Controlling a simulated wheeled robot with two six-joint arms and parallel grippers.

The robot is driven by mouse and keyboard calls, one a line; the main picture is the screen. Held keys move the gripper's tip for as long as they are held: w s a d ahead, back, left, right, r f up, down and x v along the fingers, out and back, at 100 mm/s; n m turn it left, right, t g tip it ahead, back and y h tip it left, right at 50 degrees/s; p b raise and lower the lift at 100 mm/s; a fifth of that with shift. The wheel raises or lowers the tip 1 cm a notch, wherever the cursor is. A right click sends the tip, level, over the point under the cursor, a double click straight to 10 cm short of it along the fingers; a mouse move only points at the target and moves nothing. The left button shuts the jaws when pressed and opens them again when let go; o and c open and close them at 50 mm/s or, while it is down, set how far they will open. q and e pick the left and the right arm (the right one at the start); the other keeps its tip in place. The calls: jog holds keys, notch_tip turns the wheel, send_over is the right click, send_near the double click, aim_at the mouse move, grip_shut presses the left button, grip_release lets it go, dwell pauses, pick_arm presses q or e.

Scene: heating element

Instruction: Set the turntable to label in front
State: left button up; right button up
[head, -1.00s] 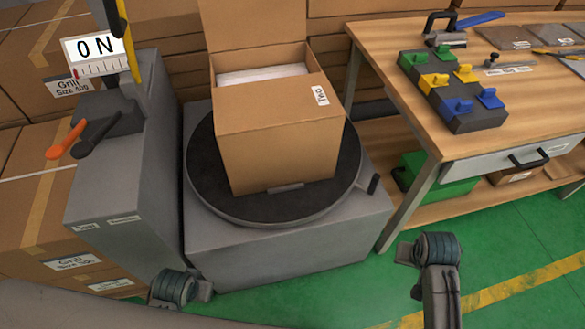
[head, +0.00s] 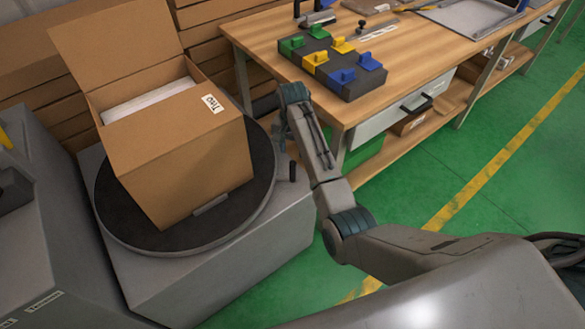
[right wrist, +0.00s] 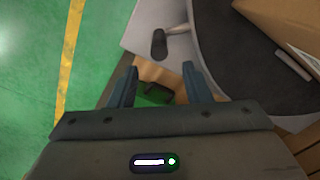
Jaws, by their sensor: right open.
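The turntable (head: 112,222) is a round dark disc on a grey block, left of centre in the head view. An open cardboard box (head: 190,165) stands on it, with a white label (head: 213,103) near its upper right edge. A small dark handle (head: 292,171) stands up at the turntable's right rim; it also shows in the right wrist view (right wrist: 159,42). My right gripper (head: 281,140) is beside the turntable's right side, near the handle. In the right wrist view its fingers (right wrist: 160,82) are apart and empty, with the handle beyond them. My left gripper is out of view.
A wooden workbench (head: 400,70) stands close to the right arm, holding a block with coloured clips (head: 330,65). A grey cabinet (head: 50,250) is at the left. Green floor (head: 450,160) is open at the right.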

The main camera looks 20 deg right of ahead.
aim_at(293, 168)
notch_tip(293, 168, down, 10)
jog(key=shift+f, duration=0.15)
dwell(0.3)
grip_shut()
